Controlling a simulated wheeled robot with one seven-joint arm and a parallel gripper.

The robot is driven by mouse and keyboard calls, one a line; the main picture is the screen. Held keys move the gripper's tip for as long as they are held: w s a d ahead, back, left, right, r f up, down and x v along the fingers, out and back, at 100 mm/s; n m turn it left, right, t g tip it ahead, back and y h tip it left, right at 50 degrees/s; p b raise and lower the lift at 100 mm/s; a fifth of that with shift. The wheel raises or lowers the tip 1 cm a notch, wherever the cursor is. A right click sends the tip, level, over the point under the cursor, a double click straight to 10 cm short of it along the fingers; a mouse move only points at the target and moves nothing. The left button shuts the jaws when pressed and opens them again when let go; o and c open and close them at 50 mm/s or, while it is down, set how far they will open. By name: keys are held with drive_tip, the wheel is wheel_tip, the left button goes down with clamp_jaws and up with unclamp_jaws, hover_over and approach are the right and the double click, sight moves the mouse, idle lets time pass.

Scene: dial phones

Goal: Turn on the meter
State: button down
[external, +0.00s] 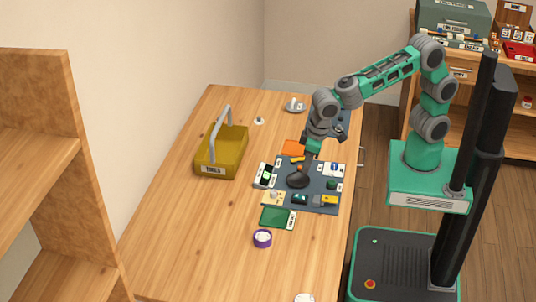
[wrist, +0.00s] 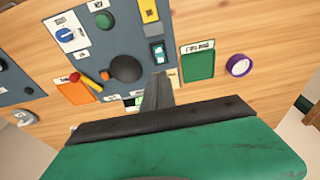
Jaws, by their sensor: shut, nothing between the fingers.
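A small black device with a lit green face (external: 267,173), possibly the meter, sits at the left edge of the dark grey board on the table. I cannot read its label. In the wrist view a bit of green and white (wrist: 133,101) shows beside my fingers, mostly hidden by my gripper; I cannot tell if it is the same device. My gripper (external: 309,149) is above the far end of the board, apart from the device. In the wrist view its dark fingers (wrist: 158,78) are shut with nothing between them.
The board (external: 318,206) carries a black dome (external: 298,180), a green rocker switch (wrist: 157,52), a blue-and-white dial (wrist: 66,34) and a green button (wrist: 104,20). An orange pad (wrist: 75,92), green pad (wrist: 198,63) and purple roll (wrist: 239,65) lie around. A yellow basket (external: 221,158) stands left.

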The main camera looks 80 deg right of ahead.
sight(297, 195)
drive_tip(key=f, duration=0.3)
drive_tip(key=w+f, duration=0.1)
drive_tip(key=f, duration=0.3)
drive_tip(key=w+f+p, duration=0.1)
drive_tip(key=f, duration=0.2)
drive_tip(key=shift+f, duration=0.35)
drive_tip(key=shift+w, duration=0.1)
